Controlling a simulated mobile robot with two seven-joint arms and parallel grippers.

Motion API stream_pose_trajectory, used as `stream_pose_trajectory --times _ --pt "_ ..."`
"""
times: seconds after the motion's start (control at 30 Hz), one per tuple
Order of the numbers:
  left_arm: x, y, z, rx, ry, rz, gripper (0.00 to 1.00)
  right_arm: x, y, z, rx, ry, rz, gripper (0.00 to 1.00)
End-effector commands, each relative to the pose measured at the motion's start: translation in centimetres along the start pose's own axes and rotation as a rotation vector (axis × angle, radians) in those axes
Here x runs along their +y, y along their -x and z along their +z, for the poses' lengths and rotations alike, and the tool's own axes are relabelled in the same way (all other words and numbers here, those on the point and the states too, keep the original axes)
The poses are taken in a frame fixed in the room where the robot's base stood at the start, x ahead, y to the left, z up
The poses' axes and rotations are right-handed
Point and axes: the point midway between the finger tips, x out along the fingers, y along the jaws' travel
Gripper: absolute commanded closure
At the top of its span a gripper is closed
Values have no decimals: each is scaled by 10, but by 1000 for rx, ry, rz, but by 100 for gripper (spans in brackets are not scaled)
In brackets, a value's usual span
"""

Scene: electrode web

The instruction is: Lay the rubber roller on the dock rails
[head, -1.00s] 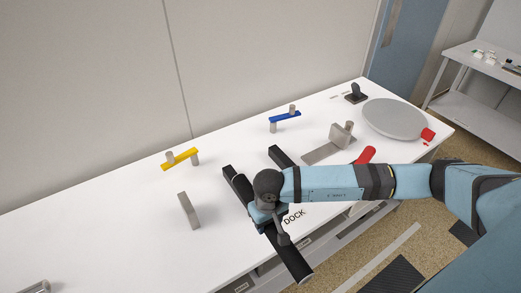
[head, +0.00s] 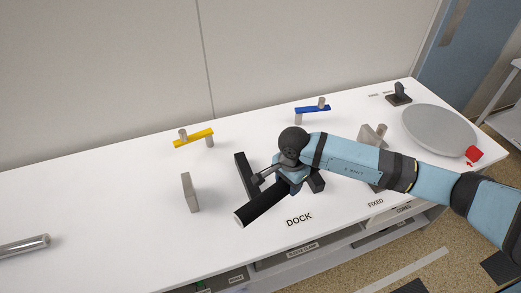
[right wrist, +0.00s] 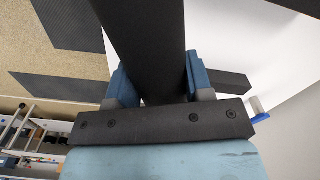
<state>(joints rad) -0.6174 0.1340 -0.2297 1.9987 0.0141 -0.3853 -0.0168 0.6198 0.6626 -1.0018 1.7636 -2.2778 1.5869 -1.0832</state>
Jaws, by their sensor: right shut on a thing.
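The black rubber roller (head: 258,207) lies slantwise in the head view, its pale end facing front left. My right gripper (head: 288,181) is shut around it; the blue fingers (right wrist: 152,85) flank the dark roller (right wrist: 148,40) in the right wrist view. The two black dock rails stand behind the "DOCK" label: the left rail (head: 246,172) shows mostly clear, while the right rail (head: 317,182) is largely hidden by my gripper and arm. The roller is at the rails' front part; I cannot tell whether it touches them. My left gripper is out of view.
A yellow bar on posts (head: 194,138) and a blue bar on posts (head: 313,108) stand behind. A grey upright block (head: 190,192) is left of the rails. A shiny metal cylinder (head: 22,246) lies far left. A grey round disc (head: 440,130) is at right. The left table middle is clear.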

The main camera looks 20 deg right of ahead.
Motion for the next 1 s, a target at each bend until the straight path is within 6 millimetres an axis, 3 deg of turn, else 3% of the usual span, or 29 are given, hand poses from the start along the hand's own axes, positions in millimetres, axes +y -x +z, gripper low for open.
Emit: stream_pose_trajectory --times 0.4,1.0 --pt "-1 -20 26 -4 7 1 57 -65 1 -14 -4 -1173 -3 93" --pt "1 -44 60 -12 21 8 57 -133 9 -22 -7 -2829 -1 93"
